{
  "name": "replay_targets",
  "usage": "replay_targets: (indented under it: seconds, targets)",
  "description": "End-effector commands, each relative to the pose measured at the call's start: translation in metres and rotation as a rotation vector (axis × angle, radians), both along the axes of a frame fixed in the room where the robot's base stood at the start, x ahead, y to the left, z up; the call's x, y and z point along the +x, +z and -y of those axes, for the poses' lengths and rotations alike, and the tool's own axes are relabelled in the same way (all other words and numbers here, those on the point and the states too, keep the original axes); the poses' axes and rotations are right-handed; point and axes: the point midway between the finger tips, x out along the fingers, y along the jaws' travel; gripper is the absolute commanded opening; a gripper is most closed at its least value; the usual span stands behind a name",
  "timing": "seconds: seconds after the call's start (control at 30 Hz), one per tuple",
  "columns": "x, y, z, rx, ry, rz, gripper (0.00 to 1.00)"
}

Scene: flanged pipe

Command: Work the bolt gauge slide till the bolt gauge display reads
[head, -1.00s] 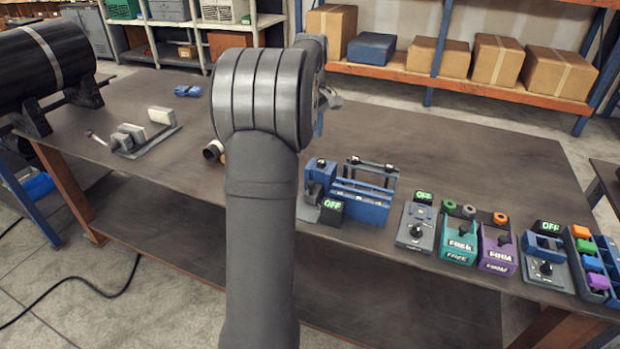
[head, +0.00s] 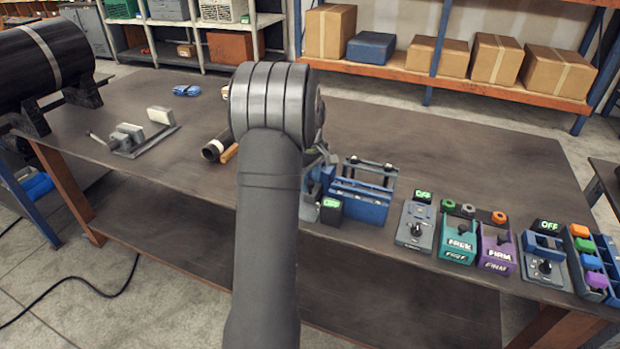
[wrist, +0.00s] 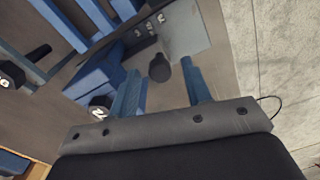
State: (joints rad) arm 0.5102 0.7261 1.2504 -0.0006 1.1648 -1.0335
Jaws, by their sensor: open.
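My gripper shows in the wrist view (wrist: 162,92) with its two blue fingers apart and empty. A blue block (wrist: 97,75) lies left of the knob. In the head view, my arm hides most of the gripper at the left end of a blue fixture (head: 362,192). A small display (head: 330,209) with green lettering, apparently OFF, stands at that fixture's front left. No label shows which device is the bolt gauge.
To the right stand a grey knob box with a display (head: 423,195), a teal box (head: 459,240), a purple box (head: 497,248) and another device whose display (head: 548,226) reads OFF. A dark tube (head: 215,147) lies left of my arm. The table's back right is clear.

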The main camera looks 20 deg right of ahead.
Motion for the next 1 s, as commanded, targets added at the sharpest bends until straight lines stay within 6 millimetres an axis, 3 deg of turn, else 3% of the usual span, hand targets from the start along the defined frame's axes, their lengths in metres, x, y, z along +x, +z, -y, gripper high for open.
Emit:
replay_targets:
  seconds: [0.17, 0.4, 1.0]
  targets:
    - [0.0, 0.0, 0.0, 0.0, 0.0, 0.0, 0.45]
    - [0.0, 0.0, 0.0, 0.0, 0.0, 0.0, 0.0]
    - [0.015, 0.001, 0.014, 0.0, 0.001, 0.001, 0.0]
